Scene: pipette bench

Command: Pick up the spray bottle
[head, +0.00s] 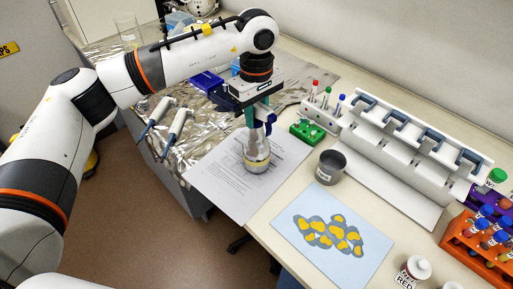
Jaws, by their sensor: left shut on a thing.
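The spray bottle (257,154) is clear, with a yellowish band near its base, and stands about upright over the printed paper sheet (222,181). My left gripper (259,118) points down from above and is shut on the bottle's upper part. The fingers and gripper body hide most of the spray head. I cannot tell whether the base touches the paper. My right gripper is not in view.
A dark grey cup (330,167) stands close to the right of the bottle. A green block (307,131), a white pipette rack (405,135) and an orange tube rack (477,262) are farther right. Two pipettes (178,128) lie on foil to the left. A blue patterned sheet (333,240) lies in front.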

